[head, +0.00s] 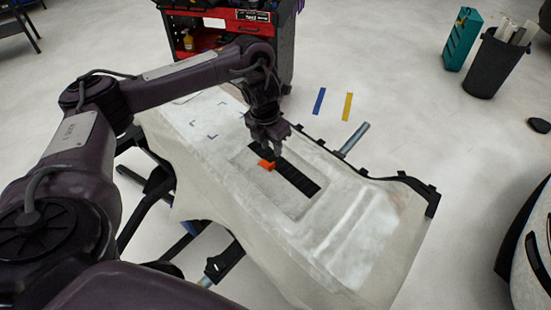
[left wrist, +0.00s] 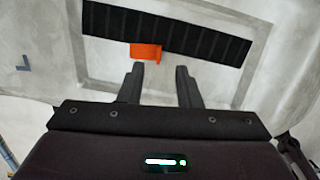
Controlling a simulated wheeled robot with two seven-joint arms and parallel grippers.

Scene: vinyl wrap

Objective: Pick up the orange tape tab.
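The orange tape tab (head: 266,164) sits at the near edge of a black ribbed strip (head: 297,178) on the pale wrapped panel (head: 215,160). In the left wrist view the tab (left wrist: 146,51) lies just beyond my left fingertips, nearer the left finger. My left gripper (head: 270,151) is above the strip, right by the tab in the head view. In the left wrist view its two fingers (left wrist: 159,68) are apart with bare panel between them, so it is open and empty. Contact with the tab cannot be told. My right gripper is not in view.
The panel rests on a black frame (head: 430,196) with a grey bar (head: 354,139). Behind it stands a red and black tool cart (head: 232,30). Blue (head: 319,101) and yellow strips (head: 347,106) lie on the floor. A dark bin (head: 490,68) stands at the back right.

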